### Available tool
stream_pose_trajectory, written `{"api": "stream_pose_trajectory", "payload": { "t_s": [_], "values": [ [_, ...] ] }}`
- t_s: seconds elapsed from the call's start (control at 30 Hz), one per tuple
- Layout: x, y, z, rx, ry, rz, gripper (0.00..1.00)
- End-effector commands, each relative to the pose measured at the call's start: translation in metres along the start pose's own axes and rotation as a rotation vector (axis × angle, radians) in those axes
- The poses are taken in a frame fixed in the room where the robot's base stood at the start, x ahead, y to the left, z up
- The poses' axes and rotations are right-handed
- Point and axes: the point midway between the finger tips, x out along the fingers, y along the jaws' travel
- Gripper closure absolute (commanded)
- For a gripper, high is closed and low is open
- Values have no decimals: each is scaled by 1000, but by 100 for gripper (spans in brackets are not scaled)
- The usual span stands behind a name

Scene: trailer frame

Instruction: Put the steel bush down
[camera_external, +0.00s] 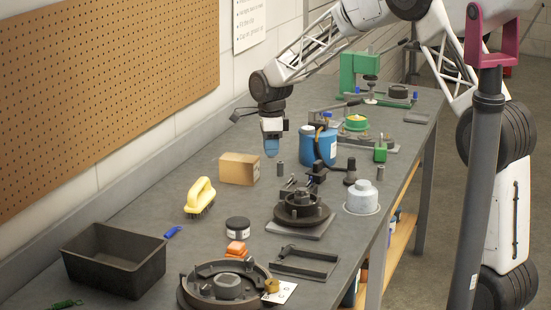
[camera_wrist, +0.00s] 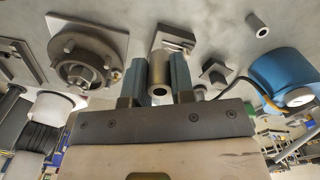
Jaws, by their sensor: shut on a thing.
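My gripper (camera_wrist: 160,82) is shut on a steel bush (camera_wrist: 158,74), a grey hollow cylinder held between its two blue fingers in the wrist view. In the external view my gripper (camera_external: 271,147) hangs above the bench, to the left of the blue tank, and the held bush cannot be made out clearly there. A second grey bush (camera_wrist: 258,24) is on the bench, apart from my gripper. It appears to be the small upright cylinder (camera_external: 281,169) just below and right of my fingers in the external view.
A blue tank (camera_external: 318,147) stands close right of my gripper. A cardboard box (camera_external: 239,168) is left. A dark hub on a plate (camera_external: 301,209), a white canister (camera_external: 362,197) and a yellow-handled brush (camera_external: 200,195) stand nearer. A black bin (camera_external: 114,260) is front left.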

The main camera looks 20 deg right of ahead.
Motion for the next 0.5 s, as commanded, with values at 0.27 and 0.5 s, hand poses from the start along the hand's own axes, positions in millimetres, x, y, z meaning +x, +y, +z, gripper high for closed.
{"api": "stream_pose_trajectory", "payload": {
  "t_s": [0.27, 0.5],
  "values": [
    [0, -3, 2, 0, 0, -1, 100],
    [2, -22, 13, 0, -1, -1, 100]
  ]
}}
